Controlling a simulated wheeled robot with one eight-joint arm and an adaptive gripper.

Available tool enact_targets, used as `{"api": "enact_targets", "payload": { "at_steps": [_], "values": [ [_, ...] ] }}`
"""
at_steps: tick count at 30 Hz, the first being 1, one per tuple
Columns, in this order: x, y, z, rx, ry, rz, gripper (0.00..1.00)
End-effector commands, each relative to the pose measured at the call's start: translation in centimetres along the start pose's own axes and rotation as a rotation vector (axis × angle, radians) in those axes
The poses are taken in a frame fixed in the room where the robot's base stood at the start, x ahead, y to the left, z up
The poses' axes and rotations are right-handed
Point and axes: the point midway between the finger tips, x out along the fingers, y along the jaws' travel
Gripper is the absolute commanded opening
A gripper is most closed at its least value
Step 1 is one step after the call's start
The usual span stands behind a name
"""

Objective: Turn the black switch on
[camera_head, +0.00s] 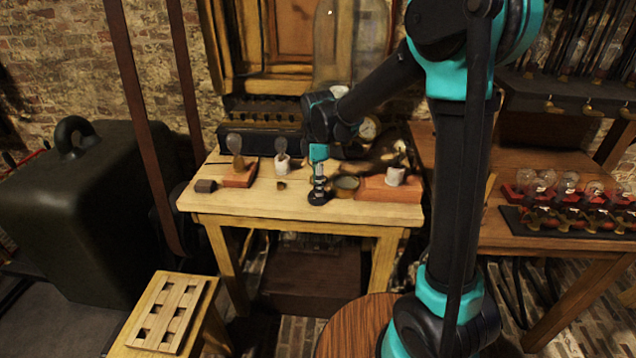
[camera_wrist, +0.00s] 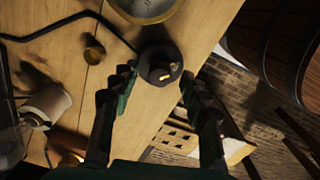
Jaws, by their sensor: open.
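The black switch (camera_head: 320,199) is a small round dark piece near the front edge of the wooden table (camera_head: 260,206). In the wrist view the switch (camera_wrist: 160,69) shows as a dark disc with a brass-coloured part on its face. My gripper (camera_head: 319,177) points down right over it in the head view. In the wrist view my gripper (camera_wrist: 158,78) has its two dark fingers apart, one on each side of the switch. I cannot tell whether a finger touches it. The switch's exact position is too small to read.
A slotted wooden stool (camera_head: 172,313) stands at front left.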

Motion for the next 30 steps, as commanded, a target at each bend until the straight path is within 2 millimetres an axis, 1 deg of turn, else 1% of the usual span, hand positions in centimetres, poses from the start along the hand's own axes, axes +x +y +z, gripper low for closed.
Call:
{"api": "enact_targets", "payload": {
  "at_steps": [2,3,12,14,23,30],
  "values": [
    [-0.01,0.00,0.00,0.000,0.000,0.000,0.46],
    [-0.02,0.01,0.00,0.000,0.000,0.000,0.43],
    [-0.03,0.01,0.00,0.000,0.000,0.000,0.06],
    [-0.04,0.01,0.00,0.000,0.000,0.000,0.00],
    [-0.04,0.02,-0.01,0.029,0.000,0.000,0.00],
    [-0.05,0.02,-0.01,0.152,0.000,0.000,0.00]
  ]
}}
